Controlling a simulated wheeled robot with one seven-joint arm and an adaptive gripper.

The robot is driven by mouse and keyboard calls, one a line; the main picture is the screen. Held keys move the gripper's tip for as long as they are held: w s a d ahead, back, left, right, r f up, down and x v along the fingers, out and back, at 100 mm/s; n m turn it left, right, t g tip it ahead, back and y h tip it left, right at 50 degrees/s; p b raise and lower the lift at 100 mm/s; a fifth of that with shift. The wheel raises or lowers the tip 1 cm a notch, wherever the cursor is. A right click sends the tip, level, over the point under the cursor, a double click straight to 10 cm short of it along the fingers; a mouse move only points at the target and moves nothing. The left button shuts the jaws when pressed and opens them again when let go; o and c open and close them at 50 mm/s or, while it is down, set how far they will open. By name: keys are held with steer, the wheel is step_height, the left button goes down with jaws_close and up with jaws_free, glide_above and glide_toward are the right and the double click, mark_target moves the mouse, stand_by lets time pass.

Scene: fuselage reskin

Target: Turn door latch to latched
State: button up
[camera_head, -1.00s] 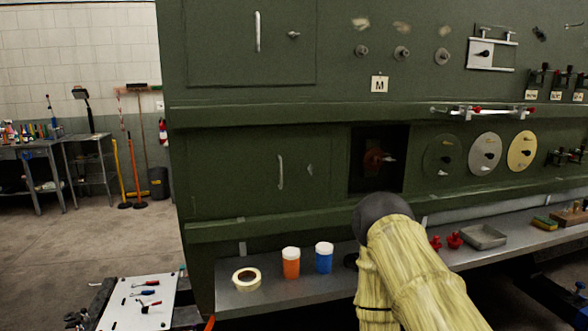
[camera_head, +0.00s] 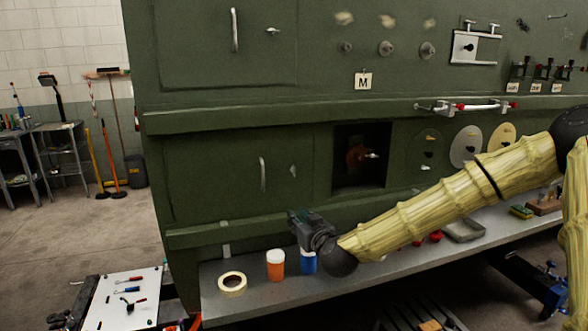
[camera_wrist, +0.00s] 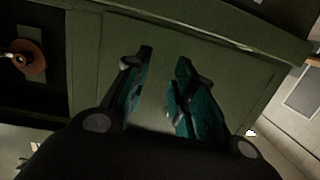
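The lower green door (camera_head: 220,185) has a vertical bar handle (camera_head: 263,174) and a small latch (camera_head: 293,171) to its right. The latch looks close to upright, slightly tilted. The upper door (camera_head: 190,50) has its own handle (camera_head: 234,30) and a small latch (camera_head: 272,30) lying about level. My gripper (camera_head: 297,215) is below the lower latch and apart from it, in front of the ledge. In the wrist view my gripper (camera_wrist: 163,62) has its two teal fingers apart with nothing seen held. The lower door (camera_wrist: 235,75) lies beyond them; I cannot make out its latch there.
A dark recess (camera_head: 345,178) with a copper-coloured fitting (camera_head: 357,156) is right of the lower door. The shelf (camera_head: 250,302) below carries a tape roll (camera_head: 232,284), an orange jar (camera_head: 275,266) and a blue jar (camera_head: 308,262), close under my gripper.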

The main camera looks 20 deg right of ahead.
steer(key=t+h, duration=0.1)
steer(key=t, duration=0.1)
glide_toward(295, 170)
steer(key=shift+w+a+r+p, duration=0.1)
steer(key=shift+w+p, duration=1.1)
steer(key=shift+w, duration=1)
steer(key=shift+w+a+p, duration=0.1)
steer(key=shift+w+p, duration=1.05)
steer(key=shift+w, duration=1.1)
jaws_close()
steer(key=shift+d, duration=0.15)
